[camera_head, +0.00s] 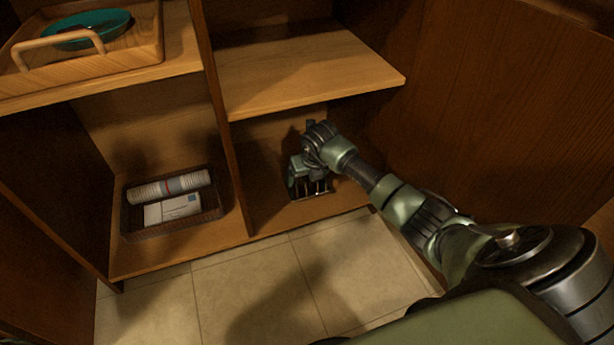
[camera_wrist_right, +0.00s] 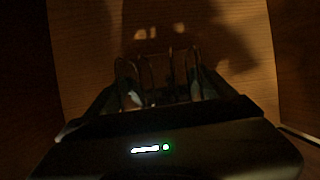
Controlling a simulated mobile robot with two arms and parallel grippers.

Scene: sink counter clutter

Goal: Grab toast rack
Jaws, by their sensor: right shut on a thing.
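The toast rack (camera_head: 318,187) is a small metal wire rack in the lower right compartment of the wooden shelf unit. My right gripper (camera_head: 304,181) is at the rack, shut on it, and hides much of it in the head view. In the right wrist view, the thin wire loops of the rack (camera_wrist_right: 185,68) stand between the two fingers of my right gripper (camera_wrist_right: 168,85). That view is dark, so whether the rack touches the shelf floor cannot be told. My left gripper is not in view.
A wooden shelf board (camera_head: 310,75) lies above the right compartment, and an upright divider (camera_head: 222,120) stands to its left. A dark basket (camera_head: 172,229) with a rolled item and a white packet is in the left compartment. A wooden tray (camera_head: 75,68) holds a teal dish (camera_head: 90,28). The tiled floor is clear.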

